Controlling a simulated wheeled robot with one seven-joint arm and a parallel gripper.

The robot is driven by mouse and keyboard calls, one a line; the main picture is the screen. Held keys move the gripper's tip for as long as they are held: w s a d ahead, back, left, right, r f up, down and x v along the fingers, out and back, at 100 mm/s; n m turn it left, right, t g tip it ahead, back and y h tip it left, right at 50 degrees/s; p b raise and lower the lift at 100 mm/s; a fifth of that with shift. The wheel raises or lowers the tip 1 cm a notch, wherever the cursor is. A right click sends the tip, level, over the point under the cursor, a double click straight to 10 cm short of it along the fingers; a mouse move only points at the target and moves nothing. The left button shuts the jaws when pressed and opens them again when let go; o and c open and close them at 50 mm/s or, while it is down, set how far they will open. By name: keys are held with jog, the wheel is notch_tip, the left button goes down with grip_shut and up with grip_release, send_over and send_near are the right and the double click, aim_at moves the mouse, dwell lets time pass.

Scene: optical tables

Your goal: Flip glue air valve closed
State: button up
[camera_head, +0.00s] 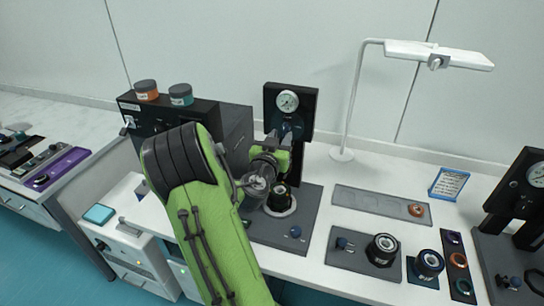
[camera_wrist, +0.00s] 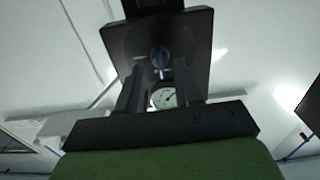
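A black upright panel (camera_head: 272,98) stands on a dark base plate (camera_head: 262,236) and carries a round white gauge (camera_head: 288,101). In the wrist view the panel (camera_wrist: 125,40) fills the upper middle, with the gauge (camera_wrist: 163,98) between my fingers. A small dark-blue knob or lever (camera_wrist: 160,58), apparently the air valve, is on the panel just beyond my fingertips. Whether it is touched, and its exact turn, I cannot tell. My gripper (camera_head: 278,143) is in front of the panel below the gauge; its fingers (camera_wrist: 163,72) are apart with nothing held between them.
Below my gripper, a black round part (camera_head: 281,197) sits on the base plate near a blue knob (camera_head: 295,232). A black box (camera_head: 170,118) with two jars stands left. A white lamp (camera_head: 350,105), a grey tray (camera_head: 365,203) and dark round parts (camera_head: 382,250) are to the right.

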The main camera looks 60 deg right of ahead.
jog(key=s+a+b, duration=0.2)
jog(key=a+b, duration=0.8)
jog(key=a, duration=0.3)
jog(key=shift+s+a, duration=0.1)
jog(key=shift+f, duration=0.15)
